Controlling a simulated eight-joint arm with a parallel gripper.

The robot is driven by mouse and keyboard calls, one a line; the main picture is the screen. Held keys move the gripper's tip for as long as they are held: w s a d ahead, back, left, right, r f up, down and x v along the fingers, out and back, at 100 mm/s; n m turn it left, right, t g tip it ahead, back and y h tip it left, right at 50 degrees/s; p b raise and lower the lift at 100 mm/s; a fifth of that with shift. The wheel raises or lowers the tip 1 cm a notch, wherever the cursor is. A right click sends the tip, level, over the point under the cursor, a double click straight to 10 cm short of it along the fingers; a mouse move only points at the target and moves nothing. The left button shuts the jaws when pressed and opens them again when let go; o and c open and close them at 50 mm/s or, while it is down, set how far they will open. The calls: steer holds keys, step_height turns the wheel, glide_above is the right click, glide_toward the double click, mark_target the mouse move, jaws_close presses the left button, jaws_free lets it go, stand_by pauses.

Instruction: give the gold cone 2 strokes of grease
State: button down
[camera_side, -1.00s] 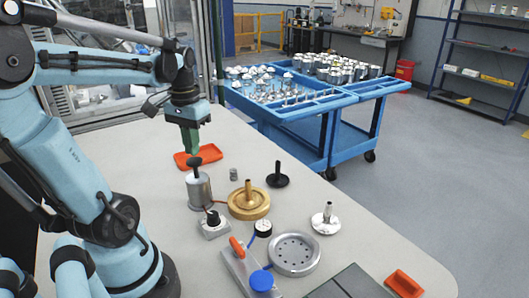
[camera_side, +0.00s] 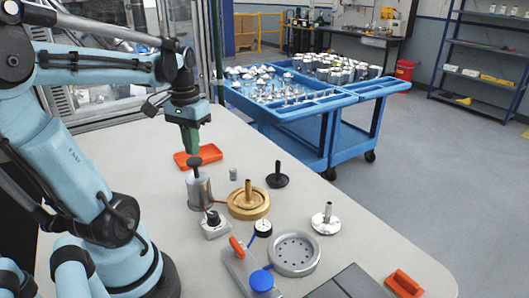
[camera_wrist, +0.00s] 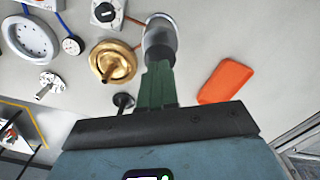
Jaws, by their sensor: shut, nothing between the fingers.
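The gold cone (camera_side: 248,202), a round stepped brass-coloured disc with an upright stem, stands in the middle of the bench; it also shows in the wrist view (camera_wrist: 114,62). My gripper (camera_side: 192,153) has green fingers pointing down, shut and empty. It hangs above and just behind a silver can with a dark top (camera_side: 199,189), near an orange tray (camera_side: 208,154). In the wrist view the fingers (camera_wrist: 158,66) overlap part of the can (camera_wrist: 160,40). The gold cone is to the right of the gripper in the side view. I cannot make out any grease on it.
A black cone (camera_side: 278,179) and a silver cone (camera_side: 326,220) stand right of the gold one. A gauge (camera_side: 263,228), a knobbed block (camera_side: 214,224) and a round holed plate (camera_side: 294,253) lie in front. Another orange tray (camera_side: 404,283) sits at the front right.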

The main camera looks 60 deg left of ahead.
mark_target(194, 159)
steer(key=shift+f, duration=0.15)
steer(key=shift+f, duration=1.8)
steer(key=shift+r, duration=1.95)
steer(key=shift+f, duration=0.1)
steer(key=shift+f, duration=1.85)
steer(key=shift+r, duration=1.95)
